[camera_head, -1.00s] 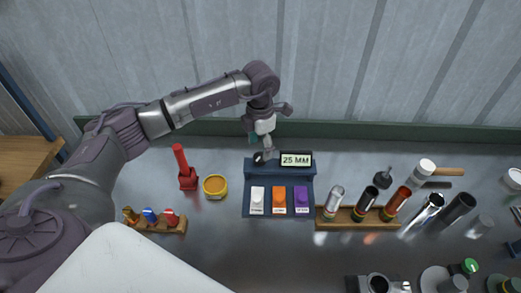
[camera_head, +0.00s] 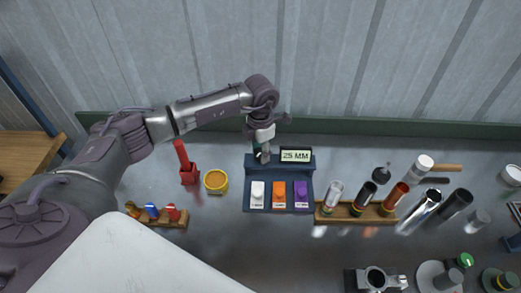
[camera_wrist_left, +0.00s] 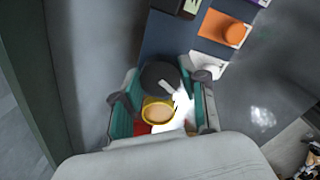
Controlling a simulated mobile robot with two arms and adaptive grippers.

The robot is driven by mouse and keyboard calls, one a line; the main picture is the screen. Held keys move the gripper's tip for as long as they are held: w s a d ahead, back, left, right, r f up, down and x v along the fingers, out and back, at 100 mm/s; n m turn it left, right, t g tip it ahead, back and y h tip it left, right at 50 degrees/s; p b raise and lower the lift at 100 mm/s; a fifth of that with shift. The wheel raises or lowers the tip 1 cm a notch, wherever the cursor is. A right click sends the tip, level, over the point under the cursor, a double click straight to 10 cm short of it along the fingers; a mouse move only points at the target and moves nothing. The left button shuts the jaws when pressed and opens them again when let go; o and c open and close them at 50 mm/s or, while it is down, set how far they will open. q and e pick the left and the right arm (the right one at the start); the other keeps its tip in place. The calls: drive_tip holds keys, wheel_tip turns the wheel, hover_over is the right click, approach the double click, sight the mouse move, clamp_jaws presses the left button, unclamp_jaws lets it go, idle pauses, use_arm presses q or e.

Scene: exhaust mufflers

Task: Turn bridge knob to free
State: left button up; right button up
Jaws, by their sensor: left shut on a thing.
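The bridge knob (camera_wrist_left: 160,76) is a dark round knob with a pale pointer mark, in the left wrist view between my left gripper's fingers. It sits at the left of a blue panel (camera_head: 250,172) whose display (camera_head: 295,156) reads 25 MM. My left gripper (camera_head: 262,155) is at the knob from above; its fingers (camera_wrist_left: 161,100) are shut on the knob. In the head view the gripper mostly hides the knob. My right gripper is not in view.
A yellow tin (camera_head: 216,181) and red tool (camera_head: 188,172) stand left. A wooden rack (camera_head: 355,212) of tubes stands right. A green rail (camera_head: 400,129) runs behind.

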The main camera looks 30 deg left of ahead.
sight(260, 152)
use_arm(q)
drive_tip(key=shift+n, duration=0.4)
drive_tip(key=shift+n+b, duration=0.75)
drive_tip(key=shift+n, duration=0.15)
drive_tip(key=shift+n+b, duration=0.6)
drive_tip(key=shift+n, duration=1.1)
drive_tip(key=o, duration=1.1)
drive_tip(key=shift+o, duration=0.2)
wheel_tip(260, 152, up, 12)
